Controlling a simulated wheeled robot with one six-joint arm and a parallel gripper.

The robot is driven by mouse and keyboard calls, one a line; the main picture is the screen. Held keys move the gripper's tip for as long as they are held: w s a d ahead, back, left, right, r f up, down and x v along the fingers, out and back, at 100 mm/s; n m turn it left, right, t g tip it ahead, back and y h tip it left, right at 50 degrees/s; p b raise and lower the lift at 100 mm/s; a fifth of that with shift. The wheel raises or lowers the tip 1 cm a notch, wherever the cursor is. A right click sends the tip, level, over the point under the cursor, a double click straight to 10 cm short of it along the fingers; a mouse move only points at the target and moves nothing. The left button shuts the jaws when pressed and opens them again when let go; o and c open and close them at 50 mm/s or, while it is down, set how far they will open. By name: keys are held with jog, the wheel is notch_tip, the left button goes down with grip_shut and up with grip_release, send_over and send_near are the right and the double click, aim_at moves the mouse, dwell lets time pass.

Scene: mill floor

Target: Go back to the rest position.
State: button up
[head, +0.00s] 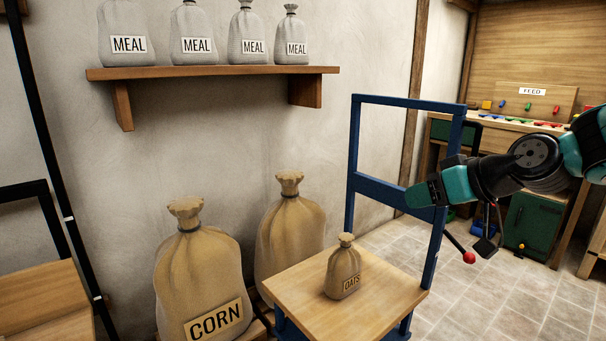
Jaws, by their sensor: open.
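My gripper (425,193), teal and black, is at the right of the head view, reaching in from the right edge. It points left, in front of the right post of a blue-framed stand (385,187). It is open, with nothing seen in it. It is above and to the right of a small sack marked OATS (343,271), clear of it. The OATS sack stands upright on the stand's wooden platform (388,296). The far side of my gripper is hidden.
A sack marked CORN (197,275) and another large sack (288,228) stand left of the platform. MEAL sacks (122,30) line a wall shelf (215,73). A FEED bench (485,125) with coloured items is behind my arm. Tiled floor (465,310) lies open at the right.

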jog(key=s+a+f+n+g+h, duration=0.1)
jog(key=s+a+g, duration=0.15)
jog(key=s, duration=0.65)
jog(key=s+a+f+g+h, duration=0.1)
jog(key=s+a+f+g, duration=0.15)
jog(key=s, duration=0.75)
jog(key=s+a+f+n+g+h, duration=0.15)
jog(key=s+g, duration=0.25)
jog(key=s, duration=0.5)
notch_tip(320, 180, up, 22)
jog(key=p, duration=2.1)
jog(key=shift+w+a+m, duration=0.2)
jog(key=shift+m, duration=0.25)
